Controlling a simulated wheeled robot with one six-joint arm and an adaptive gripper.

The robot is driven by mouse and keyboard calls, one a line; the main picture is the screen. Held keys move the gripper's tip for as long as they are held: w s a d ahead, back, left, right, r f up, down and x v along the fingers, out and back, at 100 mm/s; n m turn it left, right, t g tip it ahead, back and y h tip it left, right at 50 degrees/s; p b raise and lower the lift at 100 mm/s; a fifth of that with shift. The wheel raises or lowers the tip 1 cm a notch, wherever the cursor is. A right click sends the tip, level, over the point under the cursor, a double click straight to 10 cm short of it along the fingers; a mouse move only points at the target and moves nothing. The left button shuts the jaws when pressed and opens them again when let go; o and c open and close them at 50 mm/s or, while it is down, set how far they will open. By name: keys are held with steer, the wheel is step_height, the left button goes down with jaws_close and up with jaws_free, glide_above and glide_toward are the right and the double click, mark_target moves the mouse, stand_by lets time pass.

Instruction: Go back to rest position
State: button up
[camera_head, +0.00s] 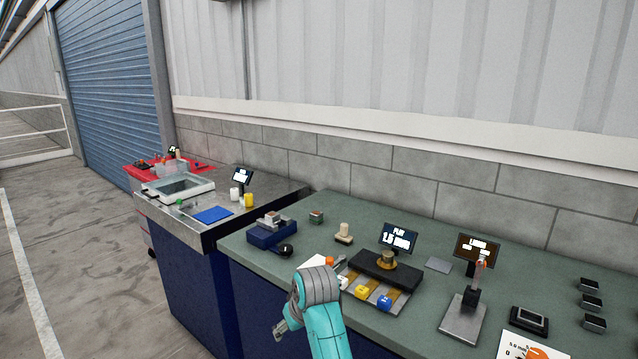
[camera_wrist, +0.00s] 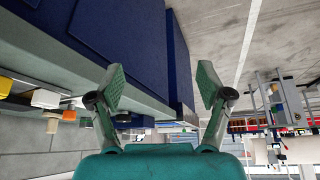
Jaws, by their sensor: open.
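My gripper (camera_wrist: 160,88) is open and empty in the wrist view, its two fingers spread wide with nothing between them. In the head view my teal arm reaches up from the bottom edge, and my gripper (camera_head: 281,328) is at its left end, beside the front edge of the green-topped bench (camera_head: 355,213). It appears out over the floor side of the bench, touching nothing that I can see.
Two small screens (camera_head: 398,238) stand on the bench. A grey stand (camera_head: 463,314) and several small dark boxes (camera_head: 592,302) are to the right. A steel-topped bench (camera_head: 277,190) adjoins at left, with a red cart (camera_head: 135,172) beyond. The floor (camera_head: 90,260) at left is clear.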

steer(key=s+d+f+m+t, duration=0.1)
steer(key=s+d+f+t, duration=0.1)
steer(key=s+d+f, duration=0.7)
steer(key=s+d+f+m+t, duration=0.1)
steer(key=s+d+f, duration=0.2)
steer(key=s+f, duration=0.7)
steer(key=s+d+f+m+t, duration=0.1)
steer(key=s+d+f+t, duration=0.1)
steer(key=s+d+f, duration=0.35)
steer(key=s+d+r+m+t+h, duration=0.1)
steer(key=s+d+r, duration=0.15)
steer(key=s, duration=0.65)
steer(key=s+d+r+m+t, duration=0.1)
steer(key=s+r, duration=0.3)
steer(key=s, duration=0.5)
steer(key=s+d+r+m+t+h, duration=0.1)
steer(key=s+d+r+t, duration=0.15)
steer(key=s, duration=0.55)
steer(key=s+r, duration=0.7)
steer(key=r, duration=0.3)
steer(key=shift+s+d+r+h, duration=0.15)
steer(key=shift+d+h, duration=0.25)
